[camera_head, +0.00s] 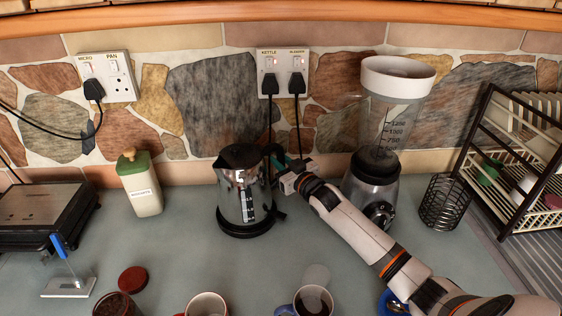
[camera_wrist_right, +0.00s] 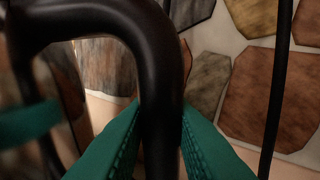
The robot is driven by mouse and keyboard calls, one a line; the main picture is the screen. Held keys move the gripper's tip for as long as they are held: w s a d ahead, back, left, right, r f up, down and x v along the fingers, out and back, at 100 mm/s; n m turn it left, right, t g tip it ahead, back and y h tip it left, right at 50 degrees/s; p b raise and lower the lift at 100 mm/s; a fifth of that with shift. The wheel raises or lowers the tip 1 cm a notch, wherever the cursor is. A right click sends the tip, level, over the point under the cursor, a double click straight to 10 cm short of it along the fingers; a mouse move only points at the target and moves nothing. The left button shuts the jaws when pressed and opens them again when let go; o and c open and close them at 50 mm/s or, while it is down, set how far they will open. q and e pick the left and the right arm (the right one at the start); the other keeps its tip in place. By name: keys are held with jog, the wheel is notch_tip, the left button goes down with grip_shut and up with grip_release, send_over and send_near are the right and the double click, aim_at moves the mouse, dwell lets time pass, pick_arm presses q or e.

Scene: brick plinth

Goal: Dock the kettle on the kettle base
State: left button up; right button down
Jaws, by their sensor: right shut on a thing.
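The kettle (camera_head: 240,190), a shiny steel jug with a black lid and handle, stands upright in the middle of the head view. The black kettle base (camera_head: 262,227) shows as a dark rim under it. The kettle is over the base, but I cannot tell whether it is fully seated. My right gripper (camera_head: 284,170) reaches in from the right and is shut on the black kettle handle. In the right wrist view, its green fingers (camera_wrist_right: 160,118) lie on both sides of the handle (camera_wrist_right: 155,60). My left gripper is not in view.
A blender (camera_head: 374,180) stands close to the right of my right forearm. A wire holder (camera_head: 445,202) and dish rack (camera_head: 520,150) are further right. Cups and jars line the front. Cords hang from the socket (camera_head: 283,74) behind the kettle.

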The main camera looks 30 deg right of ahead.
jog(key=shift+f+b, duration=0.35)
jog(key=shift+b, duration=0.05)
dwell(0.4)
jog(key=c, duration=1.5)
grip_release()
jog(key=shift+c, duration=0.2)
jog(key=shift+s+f, duration=0.15)
jog(key=shift+f, duration=0.2)
jog(key=s+p, duration=0.6)
jog(key=s, duration=0.5)
jog(key=shift+d+p, duration=0.3)
jog(key=shift+d, duration=0.1)
jog(key=shift+w+r, duration=0.1)
jog(key=shift+r, duration=0.1)
